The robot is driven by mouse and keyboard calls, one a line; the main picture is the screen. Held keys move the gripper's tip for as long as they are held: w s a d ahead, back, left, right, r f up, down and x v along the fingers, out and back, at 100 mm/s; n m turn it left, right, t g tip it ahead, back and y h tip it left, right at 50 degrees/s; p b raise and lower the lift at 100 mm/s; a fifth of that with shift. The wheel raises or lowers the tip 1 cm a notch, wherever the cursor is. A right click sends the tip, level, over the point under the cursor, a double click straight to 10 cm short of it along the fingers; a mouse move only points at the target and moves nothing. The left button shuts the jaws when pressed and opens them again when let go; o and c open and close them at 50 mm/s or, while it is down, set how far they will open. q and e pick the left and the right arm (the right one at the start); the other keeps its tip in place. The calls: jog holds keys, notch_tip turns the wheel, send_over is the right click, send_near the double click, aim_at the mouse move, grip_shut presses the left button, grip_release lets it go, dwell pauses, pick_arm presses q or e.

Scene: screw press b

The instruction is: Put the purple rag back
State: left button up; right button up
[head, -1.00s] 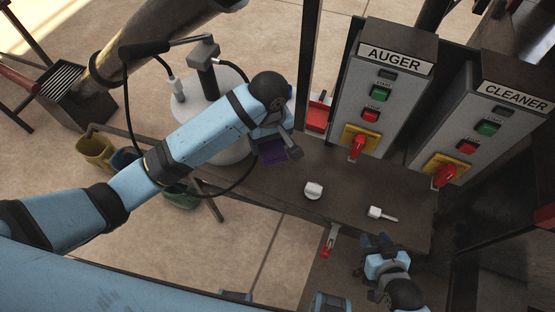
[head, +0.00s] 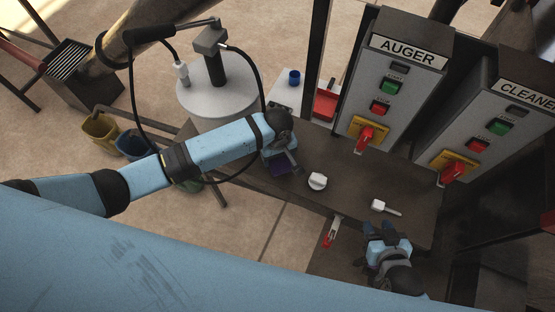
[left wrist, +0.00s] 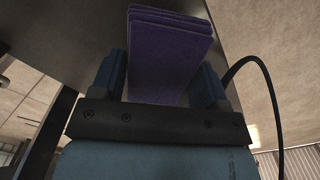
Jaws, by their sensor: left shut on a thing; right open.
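The purple rag (left wrist: 168,55) is a folded stack of flat layers between the fingers of my left gripper (left wrist: 163,85) in the left wrist view. In the head view my left gripper (head: 284,165) is over the left part of the dark table (head: 345,190). The rag (head: 280,164) shows there as a small dark purple patch, mostly hidden by the hand. I cannot tell whether it touches the table. My right gripper (head: 378,232) is open and empty near the table's front right edge.
A white knob-like piece (head: 317,181) and a white-handled tool (head: 384,208) lie on the table. The AUGER box (head: 392,85) and CLEANER box (head: 490,125) stand behind. A red-handled item (head: 331,232) hangs at the front edge.

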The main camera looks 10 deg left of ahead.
aim_at(278, 161)
pick_arm(q)
jog(key=shift+f, duration=1.95)
jog(key=o, duration=1)
